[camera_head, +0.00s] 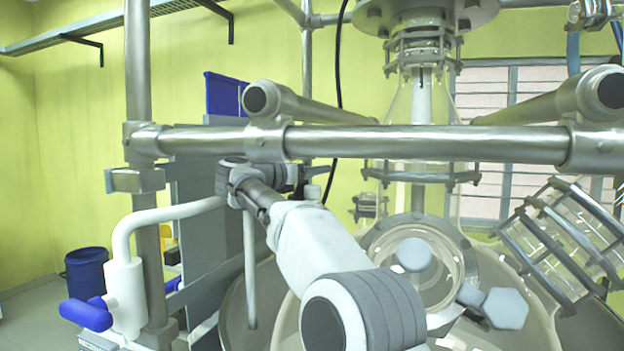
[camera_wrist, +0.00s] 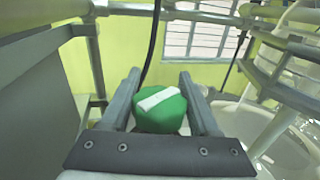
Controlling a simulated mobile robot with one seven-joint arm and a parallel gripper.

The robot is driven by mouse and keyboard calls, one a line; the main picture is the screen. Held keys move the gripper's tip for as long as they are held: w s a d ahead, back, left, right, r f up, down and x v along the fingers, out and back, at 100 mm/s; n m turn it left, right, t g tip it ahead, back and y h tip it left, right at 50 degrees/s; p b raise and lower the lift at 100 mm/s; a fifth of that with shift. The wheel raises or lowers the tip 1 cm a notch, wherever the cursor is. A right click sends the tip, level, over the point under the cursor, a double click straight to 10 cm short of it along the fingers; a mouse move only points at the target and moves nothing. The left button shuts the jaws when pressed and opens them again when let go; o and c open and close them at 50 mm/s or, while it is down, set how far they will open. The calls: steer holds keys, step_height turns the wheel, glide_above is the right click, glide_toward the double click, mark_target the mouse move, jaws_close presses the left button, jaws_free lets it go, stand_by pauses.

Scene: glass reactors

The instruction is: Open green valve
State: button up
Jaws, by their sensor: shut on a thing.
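The green valve (camera_wrist: 150,119) shows in the wrist view as a round green knob with a white bar across its top. The bar lies slantwise, its right end higher in the picture. My gripper (camera_wrist: 158,77) has one grey finger on each side of the knob and is shut on it. The exact contact points are hard to see. In the head view my arm reaches forward and left under the horizontal steel pipe. The green valve cannot be made out in that view.
A steel pipe (camera_head: 400,144) crosses above my arm in the head view. A blue-handled valve (camera_head: 88,314) on a white pipe (camera_head: 125,285) is at lower left. A glass vessel (camera_head: 412,105) stands right of centre. A grey panel (camera_wrist: 38,105) is close on the left in the wrist view.

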steer(key=n+t+y+b, duration=0.1)
steer(key=n+y+b, duration=0.1)
steer(key=y+b, duration=0.1)
steer(key=shift+w+a+f+t, duration=0.1)
steer(key=shift+f+t, duration=0.1)
steer(key=shift+t, duration=0.2)
steer(key=shift+w+a+r+n+t+y+b, duration=0.1)
steer(key=shift+a+r+n+t+y+b, duration=0.1)
steer(key=shift+n+y, duration=0.25)
steer(key=shift+a+r+n+t+y+b, duration=0.1)
steer(key=shift+n+t+y+b, duration=0.1)
steer(key=shift+n+y, duration=0.25)
steer(key=o, duration=1.4)
steer(key=shift+f, duration=0.1)
steer(key=b+v, duration=0.4)
steer(key=v, duration=1.3)
steer(key=shift+s, duration=0.25)
